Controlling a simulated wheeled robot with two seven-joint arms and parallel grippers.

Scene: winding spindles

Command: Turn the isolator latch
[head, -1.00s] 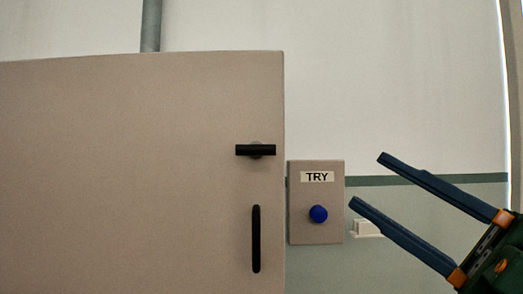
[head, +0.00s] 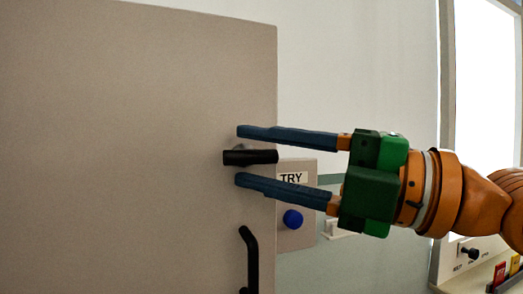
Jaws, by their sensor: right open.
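The isolator latch is a black bar handle (head: 250,157) that lies horizontal near the right edge of a beige cabinet door (head: 120,150) in the head view. My right gripper (head: 239,156) comes in from the right. Its two long blue fingers are open, one above the latch and one below it. Gaps show between the fingers and the latch, and I see no contact. My left gripper is not in view.
A vertical black pull handle (head: 250,260) is on the door below the latch. A grey box marked TRY (head: 296,240) with a blue button (head: 293,219) is on the wall behind my lower finger. A panel with a small black switch (head: 469,253) is at the lower right.

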